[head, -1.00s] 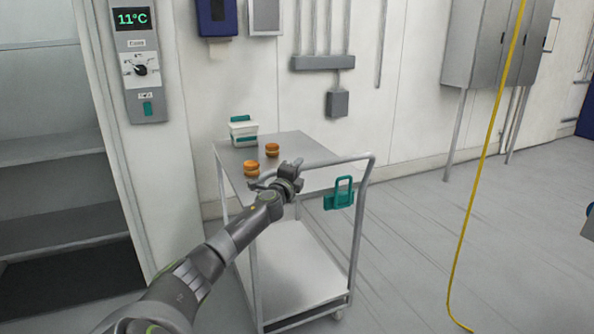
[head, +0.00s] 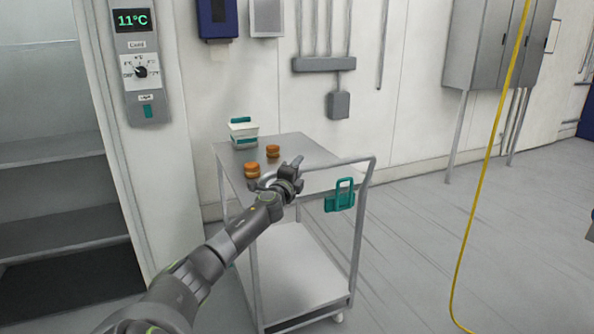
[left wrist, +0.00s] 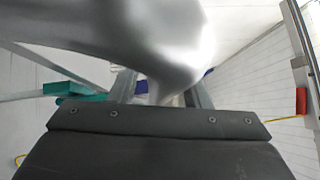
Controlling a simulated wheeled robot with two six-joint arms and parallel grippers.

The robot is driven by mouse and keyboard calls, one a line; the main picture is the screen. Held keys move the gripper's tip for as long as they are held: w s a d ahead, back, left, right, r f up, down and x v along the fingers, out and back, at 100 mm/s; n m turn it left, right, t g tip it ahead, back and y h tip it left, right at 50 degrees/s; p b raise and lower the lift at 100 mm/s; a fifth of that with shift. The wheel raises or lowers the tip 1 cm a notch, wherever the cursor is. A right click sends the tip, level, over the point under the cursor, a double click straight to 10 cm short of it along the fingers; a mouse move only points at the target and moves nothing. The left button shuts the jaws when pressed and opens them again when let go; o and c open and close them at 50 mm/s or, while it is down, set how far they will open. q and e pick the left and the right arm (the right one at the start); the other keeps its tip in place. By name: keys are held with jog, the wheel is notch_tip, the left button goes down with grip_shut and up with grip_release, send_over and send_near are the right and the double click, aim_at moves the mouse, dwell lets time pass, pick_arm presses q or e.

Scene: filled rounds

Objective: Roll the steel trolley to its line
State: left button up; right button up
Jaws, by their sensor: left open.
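The steel trolley (head: 312,152) stands upright on the grey floor, with a flat top, a lower shelf (head: 295,272) and a raised tube handle (head: 325,163) on its near right side. A teal loop-shaped piece (head: 340,196) hangs at the handle's right part. My left gripper (head: 287,177) is open at the left part of the handle. In the left wrist view a blurred metal tube (left wrist: 165,50) fills the space right before the jaws; I cannot tell whether they touch it. The trolley's line is not visible. My right gripper is out of view.
A yellow hose (head: 484,170) hangs at the right. A shelved opening (head: 55,150) is at the left.

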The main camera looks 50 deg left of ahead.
pick_arm(q)
jog(key=shift+s+d+f, duration=0.15)
jog(key=shift+s+d, duration=0.1)
jog(key=shift+s, duration=0.2)
jog(key=b+v, duration=0.1)
jog(key=v, duration=1.5)
jog(key=shift+s, duration=0.15)
